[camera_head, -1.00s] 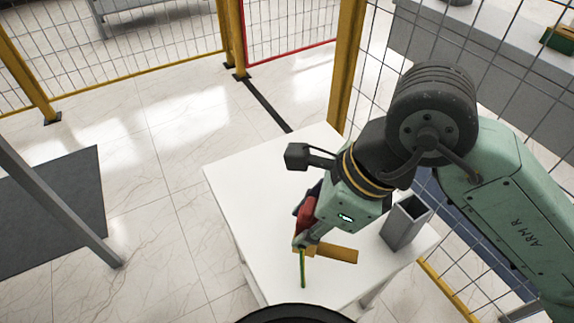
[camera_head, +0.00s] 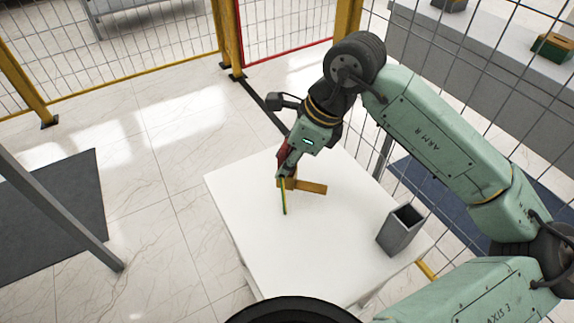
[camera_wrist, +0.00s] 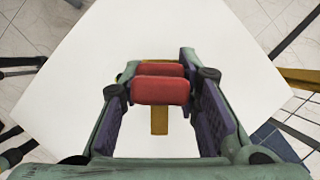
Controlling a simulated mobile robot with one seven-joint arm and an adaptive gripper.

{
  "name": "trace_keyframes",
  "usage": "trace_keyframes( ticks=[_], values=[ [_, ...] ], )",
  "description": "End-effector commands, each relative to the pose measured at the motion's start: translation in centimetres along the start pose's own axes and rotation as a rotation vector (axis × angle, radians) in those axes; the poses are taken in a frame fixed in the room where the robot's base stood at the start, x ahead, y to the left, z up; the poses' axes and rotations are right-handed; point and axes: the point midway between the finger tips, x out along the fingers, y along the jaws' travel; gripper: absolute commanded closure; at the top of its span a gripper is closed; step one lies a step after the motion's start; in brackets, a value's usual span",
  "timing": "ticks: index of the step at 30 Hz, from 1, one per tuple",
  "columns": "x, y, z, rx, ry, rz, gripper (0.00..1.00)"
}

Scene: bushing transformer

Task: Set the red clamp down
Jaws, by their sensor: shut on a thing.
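The red clamp (camera_head: 283,152) is in my gripper (camera_head: 285,172), over the back left part of the white table (camera_head: 300,255). In the wrist view, two rounded red pieces of the clamp (camera_wrist: 160,90) lie between the fingers of my gripper (camera_wrist: 159,68), which is shut on it. An orange-brown bar (camera_head: 312,187) sticks out to the right under the gripper, and a thin green rod (camera_head: 284,197) points toward the table's front. Both appear to travel with the clamp. The gripper hides much of the clamp. I cannot tell whether anything touches the tabletop.
A grey open-topped box (camera_head: 401,230) stands near the table's right corner. The middle and front of the tabletop are clear. A wire mesh fence with yellow posts (camera_head: 347,50) runs behind the table. A grey bench (camera_head: 480,55) stands beyond the mesh.

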Motion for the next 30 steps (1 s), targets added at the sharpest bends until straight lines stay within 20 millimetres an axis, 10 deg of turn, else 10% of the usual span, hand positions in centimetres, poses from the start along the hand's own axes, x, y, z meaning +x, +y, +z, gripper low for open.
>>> trace_keyframes(
  ticks=[24,25,30],
  values=[
    [3.9,-0.7,-1.3,0.0,-0.001,0.0,0.98],
    [3.8,-0.7,-1.2,0.0,0.0,0.0,0.69],
    [3.8,-0.7,-1.2,0.0,0.0,0.001,0.58]
  ],
)
